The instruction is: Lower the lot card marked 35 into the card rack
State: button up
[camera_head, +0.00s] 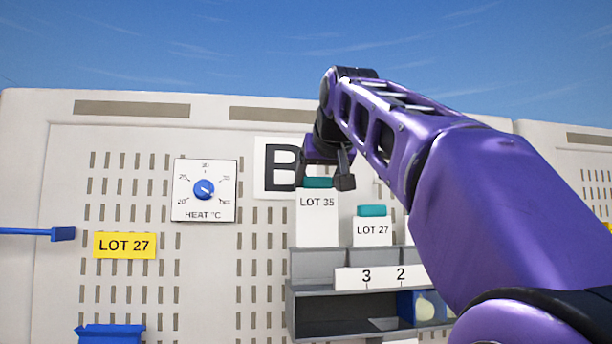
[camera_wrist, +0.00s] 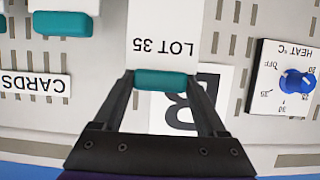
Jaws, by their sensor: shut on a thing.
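My gripper (camera_head: 322,183) is shut on the teal tab at the top of the white lot card marked 35 (camera_head: 317,220). The card hangs upright below the fingers, at the left end of the grey card rack (camera_head: 318,258). Its lower edge appears at the rack's top edge; I cannot tell whether it is inside a slot. In the wrist view the card (camera_wrist: 165,30) appears upside down, its teal tab between both fingertips (camera_wrist: 160,80). A card marked LOT 27 (camera_head: 372,232) with a teal tab stands in the rack to the right.
A plate with 3 and 2 (camera_head: 380,277) is on the rack's front. A heat dial (camera_head: 204,189) and yellow LOT 27 sign (camera_head: 125,245) are on the slotted wall at left. A CARDS label (camera_wrist: 35,86) and other teal tabs (camera_wrist: 62,23) show in the wrist view.

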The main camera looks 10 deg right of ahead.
aim_at(317, 205)
jog(key=shift+f+b, duration=1.8)
jog(key=shift+f, duration=0.5)
jog(key=o, duration=1.3)
